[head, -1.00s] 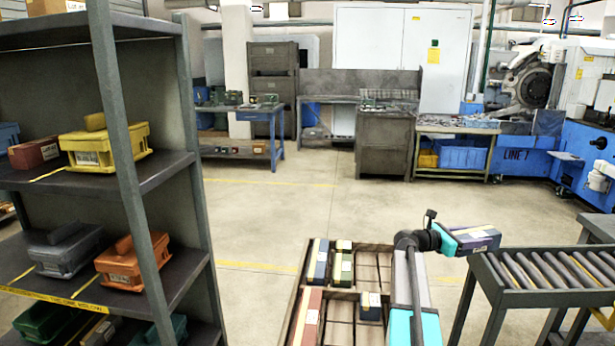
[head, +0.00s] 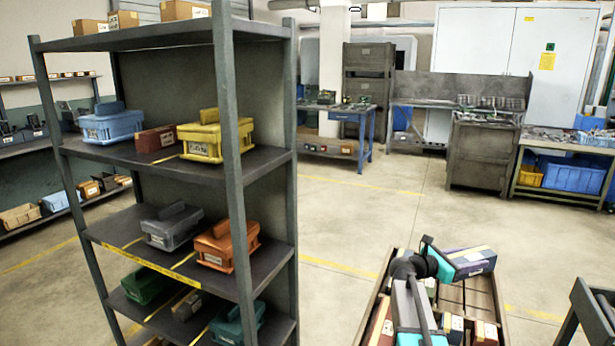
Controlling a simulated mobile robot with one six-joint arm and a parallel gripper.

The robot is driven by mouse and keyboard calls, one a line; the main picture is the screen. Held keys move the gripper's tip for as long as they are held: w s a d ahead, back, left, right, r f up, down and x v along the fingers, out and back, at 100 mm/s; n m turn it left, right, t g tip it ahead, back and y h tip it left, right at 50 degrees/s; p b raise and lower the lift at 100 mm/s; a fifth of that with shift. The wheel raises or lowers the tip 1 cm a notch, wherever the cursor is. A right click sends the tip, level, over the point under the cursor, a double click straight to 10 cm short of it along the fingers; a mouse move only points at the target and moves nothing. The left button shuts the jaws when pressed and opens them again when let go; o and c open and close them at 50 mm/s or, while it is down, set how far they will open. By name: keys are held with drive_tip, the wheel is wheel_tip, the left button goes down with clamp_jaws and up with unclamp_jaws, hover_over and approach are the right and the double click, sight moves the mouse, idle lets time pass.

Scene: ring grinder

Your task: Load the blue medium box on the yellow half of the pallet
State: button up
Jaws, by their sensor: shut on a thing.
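My gripper (head: 443,264), teal at its end, is shut on a dark blue to purple box (head: 474,262) with a yellow strip and a white label. It holds the box up, over or in front of a brown slatted wooden tray or pallet (head: 499,284) at the bottom right. I cannot tell the height of the box above it. A red box (head: 381,324) and several other small labelled boxes, partly hidden by my arm, sit on the wooden slats. No yellow half can be made out there.
A grey shelf rack (head: 236,190) stands close on the left, holding a blue bin (head: 111,127), a yellow bin (head: 205,143) and an orange bin (head: 224,248). A dark frame edge (head: 596,318), probably the roller conveyor, is at lower right. Open floor (head: 350,215) lies between.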

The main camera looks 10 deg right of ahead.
drive_tip(key=w+a+f+n+t+y+p, duration=0.1)
drive_tip(key=w+a+f+n+t, duration=0.15)
drive_tip(key=a, duration=1.15)
drive_tip(key=w+a+f+n+t+y, duration=0.1)
drive_tip(key=w+a+n+t, duration=0.15)
drive_tip(key=a, duration=1.15)
drive_tip(key=s+a+f+n+t+y, duration=0.15)
drive_tip(key=a+t, duration=0.25)
drive_tip(key=a, duration=1)
drive_tip(key=s+a+p, duration=0.1)
drive_tip(key=s+a, duration=0.2)
drive_tip(key=s, duration=0.4)
